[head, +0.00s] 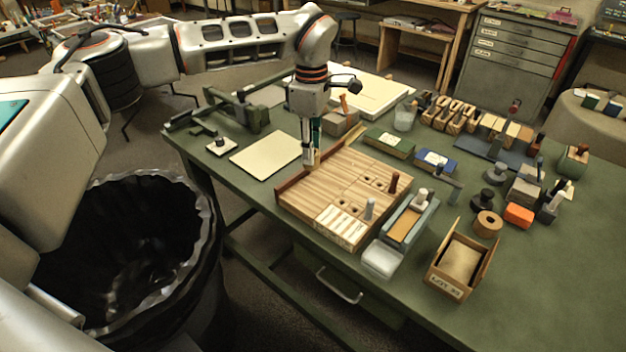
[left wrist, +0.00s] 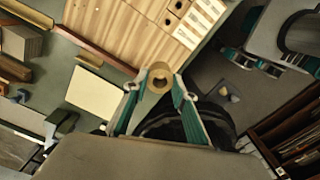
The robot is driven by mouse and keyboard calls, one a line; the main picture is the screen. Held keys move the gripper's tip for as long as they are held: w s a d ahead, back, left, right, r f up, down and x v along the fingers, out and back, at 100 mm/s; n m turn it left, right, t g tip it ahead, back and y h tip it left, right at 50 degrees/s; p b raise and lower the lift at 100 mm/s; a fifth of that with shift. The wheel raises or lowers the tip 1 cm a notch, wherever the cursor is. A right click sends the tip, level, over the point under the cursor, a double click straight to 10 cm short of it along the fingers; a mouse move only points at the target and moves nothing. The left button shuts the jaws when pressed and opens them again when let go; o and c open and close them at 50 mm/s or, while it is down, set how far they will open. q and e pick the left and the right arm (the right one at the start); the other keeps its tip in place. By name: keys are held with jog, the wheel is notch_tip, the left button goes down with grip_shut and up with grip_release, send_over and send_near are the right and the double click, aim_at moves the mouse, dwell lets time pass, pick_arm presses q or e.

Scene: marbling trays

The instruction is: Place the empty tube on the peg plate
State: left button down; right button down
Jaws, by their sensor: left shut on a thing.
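My left gripper (head: 311,150) points down over the far left corner of a striped wooden board (head: 318,192), which appears to be the peg plate. In the left wrist view, my left gripper (left wrist: 160,80) is shut on a tan tube (left wrist: 154,98), seen end-on as a ring with a dark hollow middle. The board has a raised reddish edge, several dark holes and a white slotted patch. A red-brown peg (head: 393,182) and a grey peg (head: 369,208) stand at its right side. The gap between tube and board cannot be told. My right gripper is not in view.
A cream sheet (head: 266,155) lies left of the board. Green and blue boxes lie behind. The green table's right front is clear.

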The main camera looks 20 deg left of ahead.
pick_arm(q)
notch_tip(320, 180, down, 10)
jog(key=shift+r, duration=0.1)
dwell(0.4)
jog(key=c, duration=1.6)
grip_release()
jog(key=shift+f, duration=0.2)
jog(key=shift+c, duration=0.2)
jog(key=shift+r, duration=0.1)
notch_tip(320, 180, up, 12)
jog(key=shift+r, duration=0.1)
